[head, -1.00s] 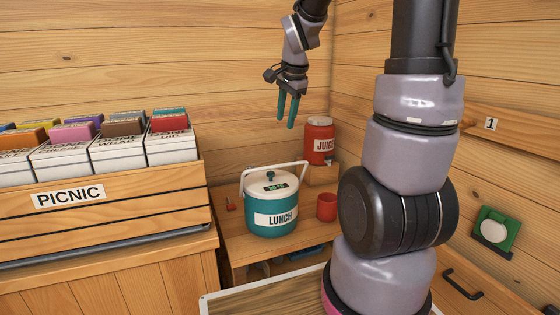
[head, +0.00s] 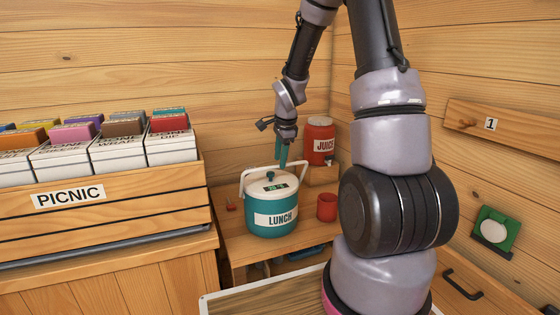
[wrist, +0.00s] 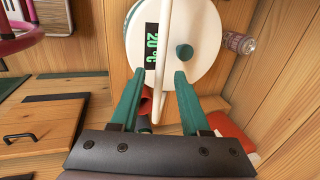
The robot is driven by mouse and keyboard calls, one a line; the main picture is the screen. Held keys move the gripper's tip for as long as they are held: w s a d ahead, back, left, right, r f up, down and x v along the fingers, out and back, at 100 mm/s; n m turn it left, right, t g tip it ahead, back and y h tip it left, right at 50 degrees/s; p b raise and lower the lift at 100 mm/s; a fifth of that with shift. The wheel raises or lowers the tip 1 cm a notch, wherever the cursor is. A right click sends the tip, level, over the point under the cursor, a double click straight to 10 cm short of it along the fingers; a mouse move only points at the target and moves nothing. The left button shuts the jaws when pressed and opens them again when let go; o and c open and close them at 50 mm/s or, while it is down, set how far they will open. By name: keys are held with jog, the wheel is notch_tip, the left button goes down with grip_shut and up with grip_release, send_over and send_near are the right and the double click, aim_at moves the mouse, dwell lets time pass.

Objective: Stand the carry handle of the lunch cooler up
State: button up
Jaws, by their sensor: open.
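The teal lunch cooler (head: 271,218) with a white lid stands on the wooden counter. Its white carry handle (head: 256,168) is tilted toward the back of the lid, away from the head camera. My gripper (head: 283,163) is over the rear of the cooler, fingers pointing down. In the wrist view, my gripper (wrist: 160,76) is open, and the handle bar (wrist: 163,45) runs between its green fingers. I cannot tell whether either finger touches it. The lid (wrist: 207,35) has a teal knob (wrist: 184,52) and a small green display, partly behind the bar.
A red juice jug (head: 319,140) stands on a wooden block behind right of the cooler. A red cup (head: 327,207) stands close at its right. The picnic crate (head: 110,215) full of boxes is at left. Wooden walls close off the back and right.

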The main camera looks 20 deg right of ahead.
jog(key=shift+w+f, duration=0.15)
jog(key=shift+f, duration=0.4)
grip_shut()
dwell(1.1)
